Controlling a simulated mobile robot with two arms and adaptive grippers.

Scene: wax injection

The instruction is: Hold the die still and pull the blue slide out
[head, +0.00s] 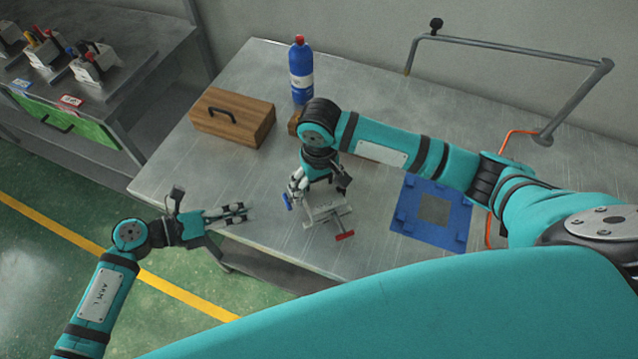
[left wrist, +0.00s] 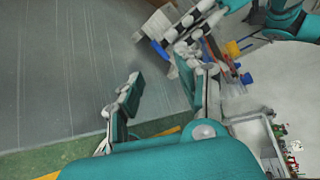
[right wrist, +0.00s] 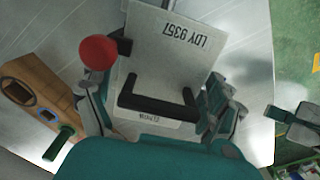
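The die (head: 326,212) is a grey metal block near the front of the metal table. Its blue slide (head: 287,202) sticks out on the left, and a red slide (head: 345,236) sticks out at the front right. In the right wrist view the die (right wrist: 175,65) shows the marking LDY 9357 and a black handle. My right gripper (head: 320,187) is over the die, with fingers spread on both sides of it; contact is unclear. My left gripper (head: 243,212) is open and empty, left of the blue slide and apart from it. The left wrist view also shows the blue slide (left wrist: 162,54).
A wooden box (head: 232,118) and a blue bottle (head: 301,70) stand behind. A blue tray (head: 433,240) lies to the right. A bent metal frame (head: 510,54) rises at the back. A side bench (head: 140,75) holds several other dies. The table's left front is clear.

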